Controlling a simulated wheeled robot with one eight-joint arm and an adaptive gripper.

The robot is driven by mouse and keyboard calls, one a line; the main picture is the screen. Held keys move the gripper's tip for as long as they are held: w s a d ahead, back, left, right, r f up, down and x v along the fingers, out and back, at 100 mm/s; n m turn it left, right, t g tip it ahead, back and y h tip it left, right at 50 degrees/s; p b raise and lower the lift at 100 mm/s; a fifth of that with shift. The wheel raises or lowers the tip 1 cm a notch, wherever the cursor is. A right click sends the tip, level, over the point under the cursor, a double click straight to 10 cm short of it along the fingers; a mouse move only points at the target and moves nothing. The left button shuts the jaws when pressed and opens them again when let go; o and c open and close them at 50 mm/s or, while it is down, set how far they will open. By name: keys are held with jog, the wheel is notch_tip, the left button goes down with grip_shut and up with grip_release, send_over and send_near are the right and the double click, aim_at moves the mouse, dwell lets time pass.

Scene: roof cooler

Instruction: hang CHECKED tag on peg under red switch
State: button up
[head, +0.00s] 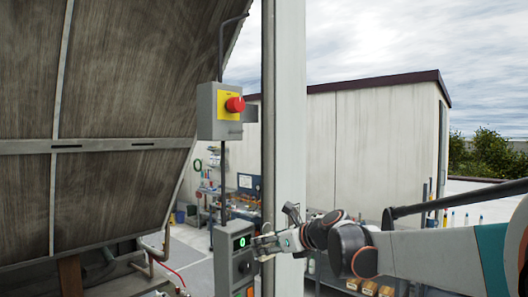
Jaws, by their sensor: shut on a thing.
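The red switch (235,104) is a round red knob on a yellow plate, on the front of a grey box (207,112) high on the post. I cannot make out a peg under it. My gripper (262,243) is well below the switch, beside the right edge of a grey control box. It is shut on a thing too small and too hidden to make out. No lettering that reads CHECKED shows, so I cannot tell whether this is the tag. I cannot tell whether my gripper touches the control box.
The grey control box (225,268) has a lit green display and buttons. A pale post (291,120) rises behind my gripper. A large raised brown panel (110,100) fills the left. A dark conduit (220,165) links both boxes. Open air lies in front of the post.

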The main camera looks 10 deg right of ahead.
notch_tip(320, 180, up, 28)
jog(key=s+a+n+y+p, duration=0.1)
jog(key=s+a+p, duration=0.1)
jog(key=p, duration=0.8)
jog(key=shift+s+g+p, duration=0.3)
jog(key=shift+s+p, duration=0.05)
jog(key=shift+s, duration=0.1)
jog(key=shift+w, duration=0.1)
